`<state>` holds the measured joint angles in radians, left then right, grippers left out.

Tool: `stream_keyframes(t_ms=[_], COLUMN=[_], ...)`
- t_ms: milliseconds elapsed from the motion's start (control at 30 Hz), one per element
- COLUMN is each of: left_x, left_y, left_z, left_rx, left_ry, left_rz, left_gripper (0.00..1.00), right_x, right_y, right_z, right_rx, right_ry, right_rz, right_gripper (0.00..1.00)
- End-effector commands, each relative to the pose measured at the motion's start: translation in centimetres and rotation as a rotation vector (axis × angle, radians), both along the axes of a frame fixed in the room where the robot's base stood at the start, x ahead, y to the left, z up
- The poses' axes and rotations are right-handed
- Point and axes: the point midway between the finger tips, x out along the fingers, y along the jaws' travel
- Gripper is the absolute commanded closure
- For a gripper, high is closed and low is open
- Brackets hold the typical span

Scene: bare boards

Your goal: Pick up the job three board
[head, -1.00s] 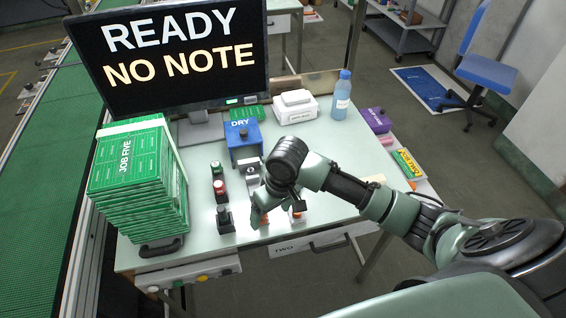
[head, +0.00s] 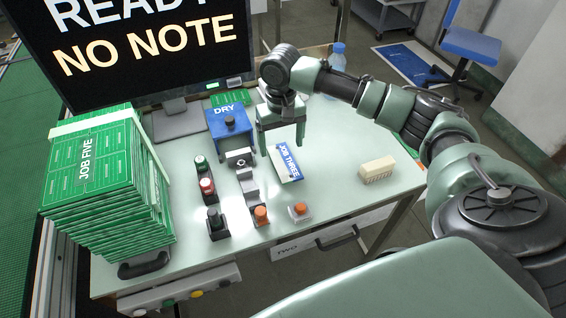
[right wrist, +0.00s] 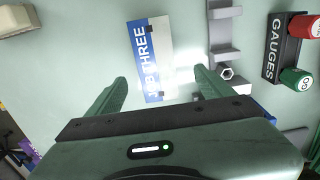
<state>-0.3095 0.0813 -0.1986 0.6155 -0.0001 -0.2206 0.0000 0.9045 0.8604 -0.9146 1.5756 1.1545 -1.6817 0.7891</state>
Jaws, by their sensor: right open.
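The job three board (head: 285,171) is a small flat white piece with a blue band lettered JOB THREE. It lies on the pale table, right of the grey fixture. It also shows in the right wrist view (right wrist: 160,45), ahead of the fingers. My right gripper (head: 280,149) points down, open and empty, over the board's far end. In the right wrist view the open fingers of my right gripper (right wrist: 160,76) stand on either side of the board's near end, apart from it. My left gripper is out of view.
A stack of green JOB FIVE boards (head: 95,165) stands at the table's left. A cream block (head: 377,169) lies to the right, with clear table between.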

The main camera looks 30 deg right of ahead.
Motion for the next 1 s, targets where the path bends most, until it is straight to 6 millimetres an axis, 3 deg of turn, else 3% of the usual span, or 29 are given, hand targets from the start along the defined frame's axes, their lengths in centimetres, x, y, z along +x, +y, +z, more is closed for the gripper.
stream_keyframes(t_ms=[333,633,900,1000], left_x=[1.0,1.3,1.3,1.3], left_y=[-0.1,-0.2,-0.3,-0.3], left_z=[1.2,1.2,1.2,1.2], left_rx=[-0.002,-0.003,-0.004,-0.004], left_ry=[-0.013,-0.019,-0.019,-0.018], left_rz=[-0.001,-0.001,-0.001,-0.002], left_gripper=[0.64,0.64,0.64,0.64], right_x=[-0.1,-0.1,-0.1,-0.1], right_y=[-0.6,-0.6,-0.6,-0.6], right_z=[-4.6,-5.3,-5.2,-5.2], right_rx=[-0.002,-0.001,-0.001,-0.001], right_ry=[0.001,-0.001,-0.002,-0.002], right_rz=[0.001,0.003,0.003,0.003], right_gripper=[0.18,0.18,0.86,0.86])
